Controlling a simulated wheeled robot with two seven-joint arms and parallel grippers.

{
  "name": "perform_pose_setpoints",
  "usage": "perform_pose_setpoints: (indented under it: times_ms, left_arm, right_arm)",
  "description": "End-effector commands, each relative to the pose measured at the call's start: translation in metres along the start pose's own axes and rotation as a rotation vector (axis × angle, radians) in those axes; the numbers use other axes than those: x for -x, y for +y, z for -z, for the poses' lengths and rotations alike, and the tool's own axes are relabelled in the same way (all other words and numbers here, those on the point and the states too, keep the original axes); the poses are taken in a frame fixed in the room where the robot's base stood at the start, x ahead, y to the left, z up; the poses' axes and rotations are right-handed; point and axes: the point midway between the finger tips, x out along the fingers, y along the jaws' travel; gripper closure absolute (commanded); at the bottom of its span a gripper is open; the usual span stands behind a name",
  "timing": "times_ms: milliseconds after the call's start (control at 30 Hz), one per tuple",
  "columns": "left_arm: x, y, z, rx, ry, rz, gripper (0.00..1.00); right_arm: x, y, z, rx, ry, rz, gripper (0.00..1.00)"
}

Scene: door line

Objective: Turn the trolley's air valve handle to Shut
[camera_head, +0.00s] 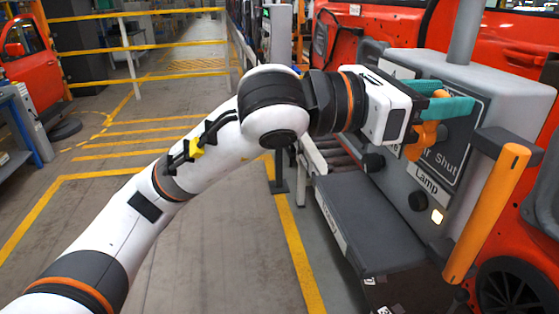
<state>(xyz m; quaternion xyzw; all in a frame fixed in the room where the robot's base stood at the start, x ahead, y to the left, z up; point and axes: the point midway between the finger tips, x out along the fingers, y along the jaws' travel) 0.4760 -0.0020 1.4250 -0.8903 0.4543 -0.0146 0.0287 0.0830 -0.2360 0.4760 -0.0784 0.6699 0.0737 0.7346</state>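The trolley's grey control panel (392,190) stands at the right, with a dark plate (463,150) that reads "r Shut" where it shows. The orange valve handle (418,142) sits in front of this plate. My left gripper (447,98) reaches in from the left with its teal fingers on either side of the handle. Orange shows in the narrow gap between them, so it looks shut on the handle. The fingers and gripper body hide part of the handle and the plate's upper lettering. My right gripper is not in view.
Below the valve are a "Lamp" label (427,180), black knobs (417,201) and a lit button (437,216). An orange grab bar (487,212) stands close at the right. A grey shelf (370,225) juts out below. Yellow railings (140,48) stand at the back left; the floor left is clear.

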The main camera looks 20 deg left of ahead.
Motion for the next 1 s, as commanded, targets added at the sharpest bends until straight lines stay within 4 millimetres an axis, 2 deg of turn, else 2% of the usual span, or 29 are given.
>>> perform_pose_setpoints:
  times_ms: [33, 100, 200, 767, 833, 1000]
  left_arm:
    - [0.0, -0.003, 0.005, 0.031, -0.004, 0.002, 0.58]
    - [0.0, -0.005, 0.005, 0.069, -0.004, 0.002, 0.58]
    - [0.017, -0.005, -0.005, 0.067, 0.001, 0.004, 0.58]
    - [0.124, -0.004, -0.005, 0.062, 0.001, 0.006, 0.58]
    - [0.113, 0.01, -0.011, 0.149, 0.025, -0.108, 0.58]
    - [0.106, 0.031, -0.017, 0.346, 0.121, -0.311, 0.58]
  right_arm:
    - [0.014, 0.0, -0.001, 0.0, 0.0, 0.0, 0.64]
    - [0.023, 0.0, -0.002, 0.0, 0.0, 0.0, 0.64]
    - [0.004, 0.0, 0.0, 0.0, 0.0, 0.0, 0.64]
    - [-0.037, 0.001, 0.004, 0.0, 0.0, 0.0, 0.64]
    - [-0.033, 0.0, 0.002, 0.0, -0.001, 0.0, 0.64]
    - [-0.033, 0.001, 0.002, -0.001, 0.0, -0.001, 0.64]
